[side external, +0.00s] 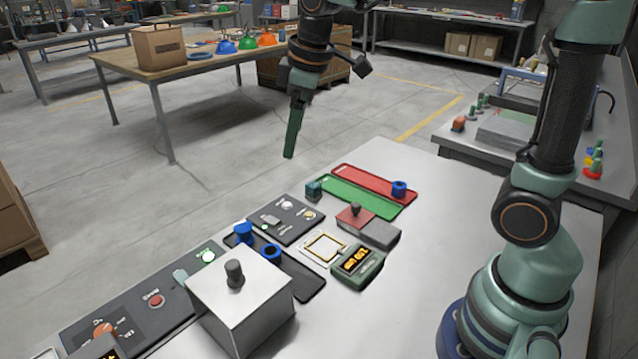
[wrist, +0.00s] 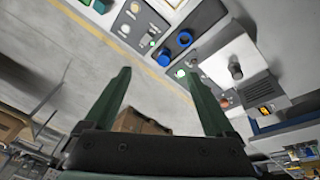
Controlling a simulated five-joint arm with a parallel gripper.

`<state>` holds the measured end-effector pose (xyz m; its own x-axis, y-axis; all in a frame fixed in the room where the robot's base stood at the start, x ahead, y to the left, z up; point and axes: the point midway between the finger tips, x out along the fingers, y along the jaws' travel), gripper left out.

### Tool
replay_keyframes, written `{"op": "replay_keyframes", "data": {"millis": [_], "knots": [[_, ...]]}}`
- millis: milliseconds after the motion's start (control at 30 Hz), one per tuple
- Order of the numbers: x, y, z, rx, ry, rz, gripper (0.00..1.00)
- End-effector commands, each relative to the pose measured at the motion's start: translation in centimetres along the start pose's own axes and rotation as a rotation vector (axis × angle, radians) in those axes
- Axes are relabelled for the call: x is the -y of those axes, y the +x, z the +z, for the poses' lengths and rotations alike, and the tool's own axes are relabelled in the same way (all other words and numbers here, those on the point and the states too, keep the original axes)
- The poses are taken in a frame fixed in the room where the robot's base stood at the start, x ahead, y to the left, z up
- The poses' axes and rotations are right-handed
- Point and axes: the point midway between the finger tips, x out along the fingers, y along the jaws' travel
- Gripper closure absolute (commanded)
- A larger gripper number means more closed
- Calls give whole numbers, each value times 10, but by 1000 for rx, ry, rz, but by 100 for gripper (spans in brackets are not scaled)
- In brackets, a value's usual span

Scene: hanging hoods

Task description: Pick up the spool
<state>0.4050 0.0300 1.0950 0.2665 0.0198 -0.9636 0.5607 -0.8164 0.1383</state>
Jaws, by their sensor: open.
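Three small blue pieces could be the spool. A blue flanged piece (side external: 243,231) stands at the end of the black tray, behind the metal box. A blue ring-like piece (side external: 270,250) lies on that tray beside it. A third blue piece (side external: 399,189) sits on the red strip. Two of them show in the wrist view, the flanged piece (wrist: 164,58) and the ring-like piece (wrist: 185,38). My gripper (side external: 291,148) is raised, apart from all of them, with floor behind it in the side view. In the wrist view my gripper (wrist: 156,73) is open, with nothing between its fingers.
A metal box with a dark knob (side external: 242,300) stands near the black tray (side external: 305,283). A dark control panel (side external: 284,218), a green display unit (side external: 358,266) and a grey block with a red top (side external: 368,226) are close by. The table's right part (side external: 400,300) is clear.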

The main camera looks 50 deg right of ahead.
Motion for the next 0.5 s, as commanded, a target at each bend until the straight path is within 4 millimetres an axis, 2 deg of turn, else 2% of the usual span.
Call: {"op": "replay_keyframes", "data": {"millis": [200,500], "knots": [[-10,43,-45,73,-252,-65,11],[-10,118,-87,143,-587,-166,11]]}}
